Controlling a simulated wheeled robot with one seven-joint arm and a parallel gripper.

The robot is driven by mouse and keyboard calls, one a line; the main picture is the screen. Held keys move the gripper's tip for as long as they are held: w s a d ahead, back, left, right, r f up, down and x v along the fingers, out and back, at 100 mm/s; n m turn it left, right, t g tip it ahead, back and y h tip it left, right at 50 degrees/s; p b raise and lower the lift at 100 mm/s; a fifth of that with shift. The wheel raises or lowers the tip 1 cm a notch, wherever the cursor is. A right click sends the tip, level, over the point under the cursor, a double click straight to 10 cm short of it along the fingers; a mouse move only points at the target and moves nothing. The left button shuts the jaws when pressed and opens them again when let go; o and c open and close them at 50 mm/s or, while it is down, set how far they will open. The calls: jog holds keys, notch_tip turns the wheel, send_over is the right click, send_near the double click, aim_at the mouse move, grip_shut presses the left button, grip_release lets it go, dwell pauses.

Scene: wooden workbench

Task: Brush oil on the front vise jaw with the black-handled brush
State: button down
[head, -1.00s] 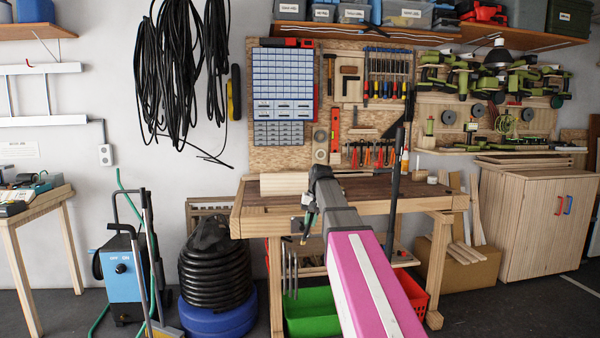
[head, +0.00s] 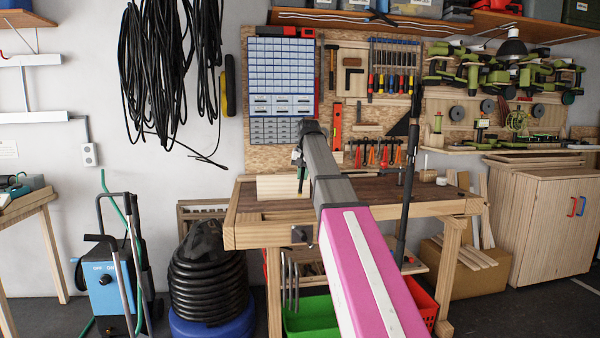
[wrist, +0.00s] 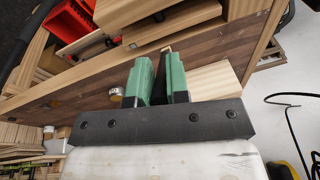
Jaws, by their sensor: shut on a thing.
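My gripper (wrist: 160,62) has two green fingers close together in the wrist view, above the dark wooden bench top. It is shut on a thin thing, taken to be the brush; a dark strip and a small pale tip show between the fingers, but the bristles are not clear. In the head view my gripper (head: 301,172) hangs from the end of my arm over the bench's left part, small and partly hidden. The front vise jaw (head: 270,235) appears as the pale wooden block along the bench's front left, with a dark metal fitting (head: 302,234) at its right.
A pale wooden block (head: 284,187) lies on the bench top, and also shows right of my fingers in the wrist view (wrist: 216,80). A tool board (head: 350,62) hangs behind. Green (head: 310,318) and red (head: 421,299) crates stand below. The bench top's right half looks mostly clear.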

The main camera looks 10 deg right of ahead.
aim_at(301, 183)
jog(key=shift+w+f, duration=0.15)
jog(key=shift+w, duration=0.2)
jog(key=x, duration=0.3)
jog(key=s+x, duration=0.1)
jog(key=shift+w+d+f, duration=0.1)
jog(key=shift+d+f, duration=0.05)
jog(key=shift+f, duration=0.3)
jog(key=shift+w, duration=0.1)
